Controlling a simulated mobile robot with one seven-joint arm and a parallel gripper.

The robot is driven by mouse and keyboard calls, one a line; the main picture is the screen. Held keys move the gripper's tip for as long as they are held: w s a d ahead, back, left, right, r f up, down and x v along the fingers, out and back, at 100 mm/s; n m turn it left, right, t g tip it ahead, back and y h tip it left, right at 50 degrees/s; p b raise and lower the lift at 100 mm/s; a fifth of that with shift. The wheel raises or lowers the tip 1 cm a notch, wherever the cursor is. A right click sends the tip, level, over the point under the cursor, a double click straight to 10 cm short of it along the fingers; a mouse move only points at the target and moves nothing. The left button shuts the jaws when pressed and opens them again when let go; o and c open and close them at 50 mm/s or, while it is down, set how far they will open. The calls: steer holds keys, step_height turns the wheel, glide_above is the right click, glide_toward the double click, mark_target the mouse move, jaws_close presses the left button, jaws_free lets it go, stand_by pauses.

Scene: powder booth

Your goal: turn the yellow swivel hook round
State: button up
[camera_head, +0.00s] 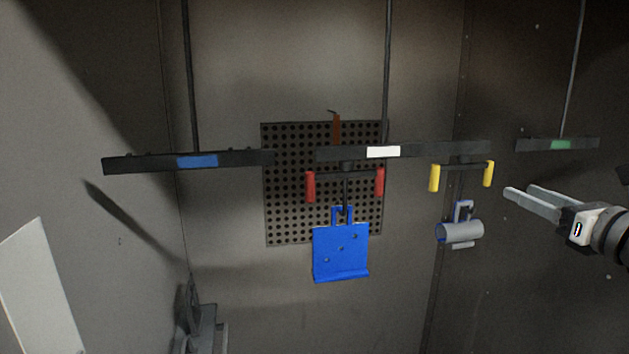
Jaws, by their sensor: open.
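The yellow swivel hook shows as a dark crossbar with two yellow grips, the left one (434,178) and the right one (488,173). It hangs under the right part of the dark bar with the white label (383,152). A grey cylindrical part (462,232) hangs below it from a light bracket. My gripper (523,199) comes in from the right, open and empty. Its two pale fingers point left, and their tips are a little right of and below the right yellow grip, apparently apart from it.
A red-gripped swivel hook (311,187) on the same bar carries a blue plate (341,252). Behind it is a perforated panel (275,225). Other bars hang at left with a blue label (197,161) and at right with a green label (560,145). Booth walls enclose the space.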

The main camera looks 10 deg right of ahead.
mark_target(490, 179)
steer(key=w, duration=0.6)
steer(key=w+a, duration=0.1)
steer(key=w, duration=0.3)
steer(key=c, duration=0.7)
steer(key=shift+s, duration=0.15)
